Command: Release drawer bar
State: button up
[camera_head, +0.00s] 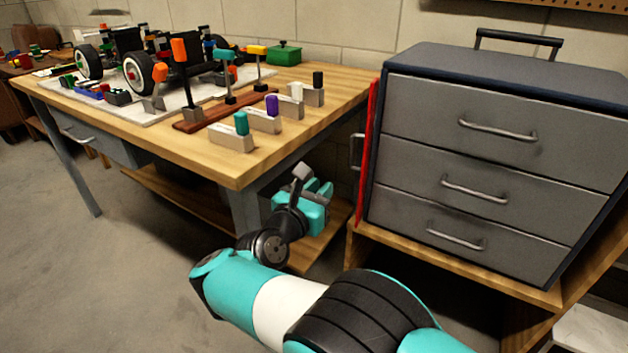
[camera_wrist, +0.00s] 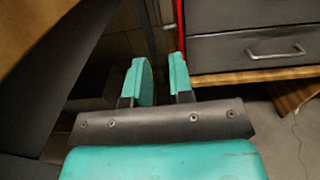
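The grey tool chest (camera_head: 470,130) stands on a wooden shelf at the right in the head view. A thin red bar (camera_head: 369,150) runs upright along its left side, with a small grey handle (camera_head: 356,151) beside it. In the wrist view the red bar (camera_wrist: 181,18) shows just beyond the fingertips. My gripper (camera_head: 320,188) is left of and below the bar, apart from it. Its two teal fingers have a gap between them in the wrist view (camera_wrist: 162,68), with nothing held. The chest's three drawers look shut.
A wooden workbench (camera_head: 290,125) at the left carries a model car (camera_head: 130,60), several colored-handled tools and a green box (camera_head: 284,53). The chest's wooden shelf (camera_head: 450,275) juts out below it. The floor (camera_head: 90,260) at left is clear.

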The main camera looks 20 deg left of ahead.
jog(key=shift+s+a, duration=0.15)
jog(key=shift+s, duration=0.15)
jog(key=shift+c, duration=0.2)
